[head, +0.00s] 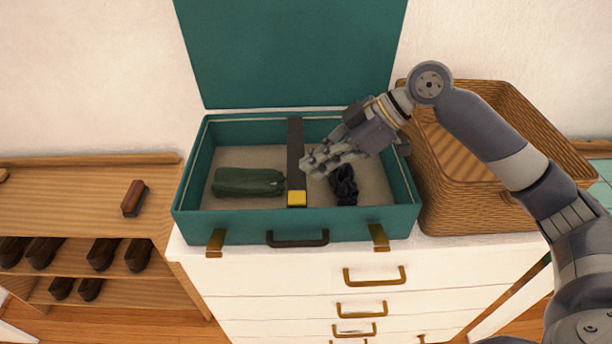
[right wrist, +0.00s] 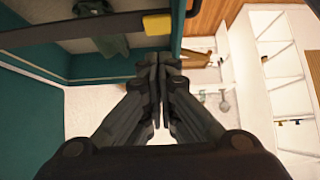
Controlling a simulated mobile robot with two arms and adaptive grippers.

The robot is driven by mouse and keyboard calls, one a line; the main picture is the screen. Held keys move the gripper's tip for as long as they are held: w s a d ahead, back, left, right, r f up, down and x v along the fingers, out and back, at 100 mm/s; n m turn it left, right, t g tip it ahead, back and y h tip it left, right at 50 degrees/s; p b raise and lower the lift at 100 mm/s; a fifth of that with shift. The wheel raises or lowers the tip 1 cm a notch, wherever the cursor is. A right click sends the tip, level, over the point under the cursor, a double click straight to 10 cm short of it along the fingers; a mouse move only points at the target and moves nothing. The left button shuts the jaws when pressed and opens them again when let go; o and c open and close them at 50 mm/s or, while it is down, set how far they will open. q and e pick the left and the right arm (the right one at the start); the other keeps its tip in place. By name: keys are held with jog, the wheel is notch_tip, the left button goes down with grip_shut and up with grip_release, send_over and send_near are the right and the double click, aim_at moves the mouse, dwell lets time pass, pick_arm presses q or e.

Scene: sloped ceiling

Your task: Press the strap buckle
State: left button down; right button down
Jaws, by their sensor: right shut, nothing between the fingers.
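The strap buckle is a yellow block (head: 297,198) at the front end of a dark strap (head: 295,150). The strap runs front to back through the middle of an open green suitcase (head: 240,224). In the right wrist view the yellow buckle (right wrist: 157,24) is near the top, beyond the fingertips. My right gripper (head: 308,167) is shut and empty. In the head view its fingertips appear just right of the strap, above and behind the buckle, with a visible gap to it. My left gripper is not in view.
A rolled green cloth (head: 248,181) lies left of the strap and a dark crumpled item (head: 344,184) lies right of it. A wicker basket (head: 480,208) stands right of the suitcase on the white dresser (head: 300,272). A shoe rack (head: 80,200) is at left.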

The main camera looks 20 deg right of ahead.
jog(key=v, duration=0.5)
jog(key=shift+r+b, duration=0.3)
jog(key=shift+b, duration=0.1)
dwell(0.4)
